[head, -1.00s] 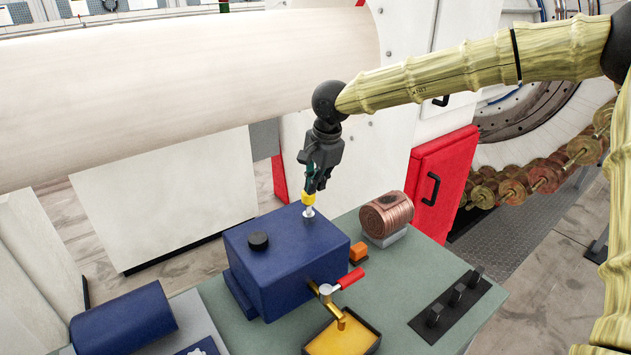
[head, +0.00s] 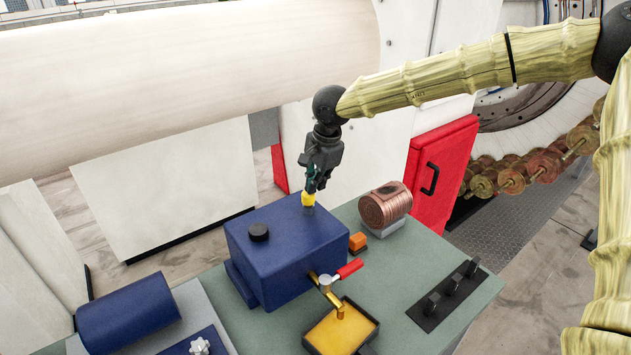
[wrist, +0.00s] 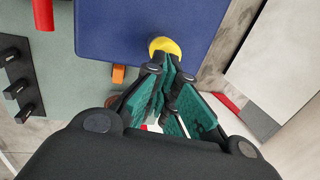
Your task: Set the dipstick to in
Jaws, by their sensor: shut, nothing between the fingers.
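The dipstick's yellow handle (head: 308,199) stands at the back right of the top of a blue tank (head: 275,255). It sits low, close to the tank top, and its shaft is hardly visible. My gripper (head: 315,186) points down directly above the handle, its fingers shut. In the wrist view the yellow handle (wrist: 166,46) lies just past my closed fingertips (wrist: 168,66), at or nearly in contact; I cannot tell which. The fingers hold nothing.
A black cap (head: 258,232) is on the tank top. A red-handled valve (head: 348,269) sits at the tank's front, above a yellow tray (head: 340,330). A copper spool (head: 386,206) and an orange block (head: 357,241) stand right of the tank. Black switches (head: 452,285) lie farther right.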

